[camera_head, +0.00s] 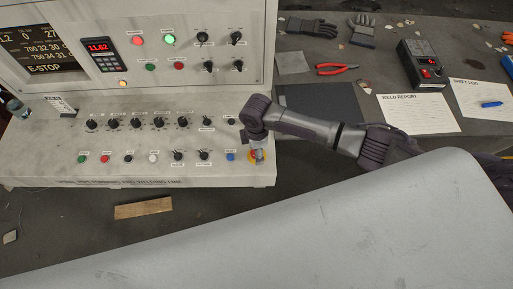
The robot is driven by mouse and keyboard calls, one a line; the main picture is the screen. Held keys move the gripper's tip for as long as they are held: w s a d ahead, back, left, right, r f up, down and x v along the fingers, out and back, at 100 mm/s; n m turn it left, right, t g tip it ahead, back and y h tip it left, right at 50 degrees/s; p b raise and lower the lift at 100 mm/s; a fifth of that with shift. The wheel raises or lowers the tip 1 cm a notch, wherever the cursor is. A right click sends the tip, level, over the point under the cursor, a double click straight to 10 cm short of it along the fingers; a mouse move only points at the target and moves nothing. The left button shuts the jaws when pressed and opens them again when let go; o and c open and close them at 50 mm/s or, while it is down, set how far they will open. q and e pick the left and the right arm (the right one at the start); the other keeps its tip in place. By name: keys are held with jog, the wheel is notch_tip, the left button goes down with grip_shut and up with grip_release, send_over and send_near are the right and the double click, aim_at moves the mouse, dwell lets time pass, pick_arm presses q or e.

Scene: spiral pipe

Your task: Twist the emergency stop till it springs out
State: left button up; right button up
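The emergency stop (252,156) is at the right end of the control console's (55,168) sloped lower panel. Only bits of its red and yellow show, as my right gripper (257,149) covers most of it. My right arm comes in from the right, and its gripper points down onto the stop. The fingers are small and partly hidden by the wrist, so I cannot tell whether they grip the knob. The console's screen (32,52) reads "E-STOP" in its lower line. My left gripper is not in view.
Several knobs and buttons, including a blue button (230,157), sit left of the stop. A dark table (300,95) at the right holds gloves (312,27), red pliers (336,69), a black device (421,65) and papers (420,115). A wooden plank (143,208) lies on the floor.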

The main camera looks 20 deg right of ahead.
jog(key=c, duration=1.1)
jog(key=shift+c, duration=0.2)
